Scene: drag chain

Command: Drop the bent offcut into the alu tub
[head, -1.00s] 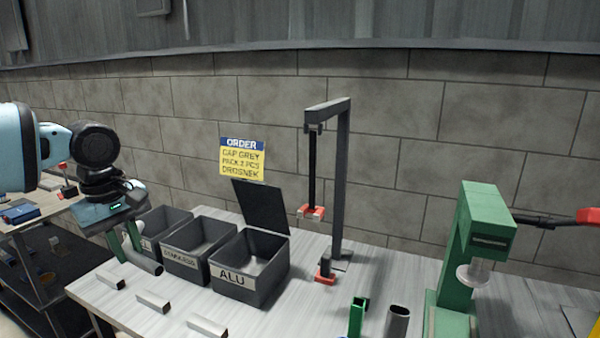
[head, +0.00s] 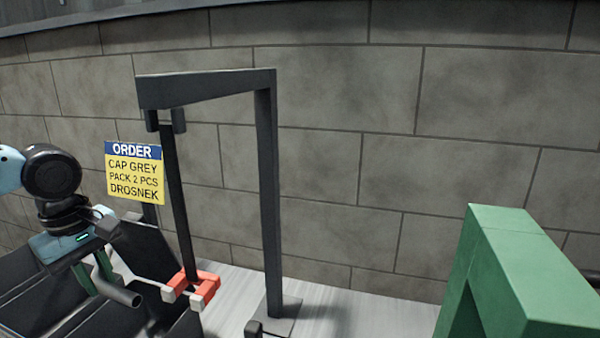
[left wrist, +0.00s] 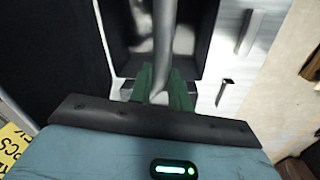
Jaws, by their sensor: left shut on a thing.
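My left gripper (head: 98,278) is shut on the bent offcut (head: 122,291), a grey bent tube. Its free end points right and down in the head view. In the left wrist view the offcut (left wrist: 165,40) runs from between the green fingers (left wrist: 163,88) across a dark open tub. The alu tub (head: 183,327) is at the lower left of the head view, with its dark lid (head: 145,246) raised behind the gripper. Its label is out of view. The offcut appears above the tub area; its exact height is unclear. My right gripper is not in view.
A dark gantry post (head: 268,200) with a hanging rod and red-grey clamp (head: 190,288) stands right beside the alu tub. A green machine (head: 520,280) is at the right. A yellow order sign (head: 135,172) is behind the gripper. Bare tabletop (head: 345,316) lies between post and machine.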

